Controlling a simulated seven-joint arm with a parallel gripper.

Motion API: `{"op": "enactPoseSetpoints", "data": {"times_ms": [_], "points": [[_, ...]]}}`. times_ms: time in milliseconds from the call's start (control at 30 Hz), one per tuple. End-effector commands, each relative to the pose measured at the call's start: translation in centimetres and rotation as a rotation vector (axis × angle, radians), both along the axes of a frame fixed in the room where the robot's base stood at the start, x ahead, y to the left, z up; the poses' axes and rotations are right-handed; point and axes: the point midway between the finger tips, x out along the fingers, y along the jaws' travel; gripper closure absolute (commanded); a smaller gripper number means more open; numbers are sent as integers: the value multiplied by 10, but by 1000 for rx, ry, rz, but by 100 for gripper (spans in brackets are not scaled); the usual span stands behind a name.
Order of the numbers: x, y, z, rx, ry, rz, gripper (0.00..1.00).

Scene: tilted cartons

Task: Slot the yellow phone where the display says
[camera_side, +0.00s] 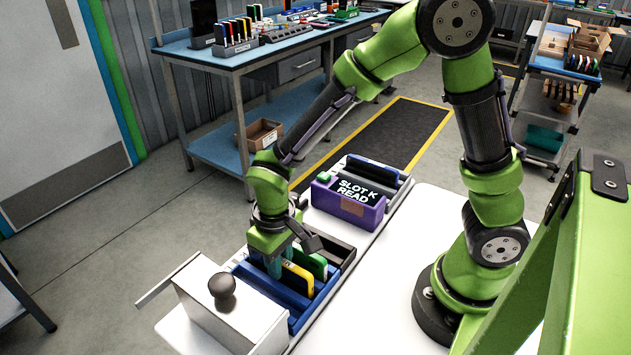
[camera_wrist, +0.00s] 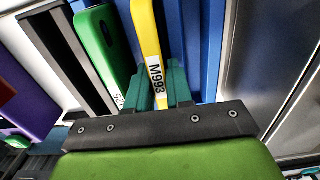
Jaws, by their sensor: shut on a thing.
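The yellow phone (camera_side: 297,276) stands on edge in a blue rack (camera_side: 262,283) on the white table. In the wrist view the yellow phone (camera_wrist: 147,38) carries a white label reading M993. My gripper (camera_side: 273,262) reaches down over the rack, and its teal fingers (camera_wrist: 160,88) are shut on the yellow phone, one on each side. A green phone (camera_wrist: 100,48) stands just left of it in the wrist view. The lower part of the yellow phone is hidden in the rack.
A white box with a dark knob (camera_side: 222,287) stands in front of the rack. Behind the display is a grey holder with a dark blue phone (camera_side: 373,170). The white table (camera_side: 395,270) is clear to the right, up to my base.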

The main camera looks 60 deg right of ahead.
Motion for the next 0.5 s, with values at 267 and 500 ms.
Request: {"op": "enactPoseSetpoints", "data": {"times_ms": [267,500], "points": [[0,0,-1,0,0,0,100],[0,0,-2,0,0,0,75]]}}
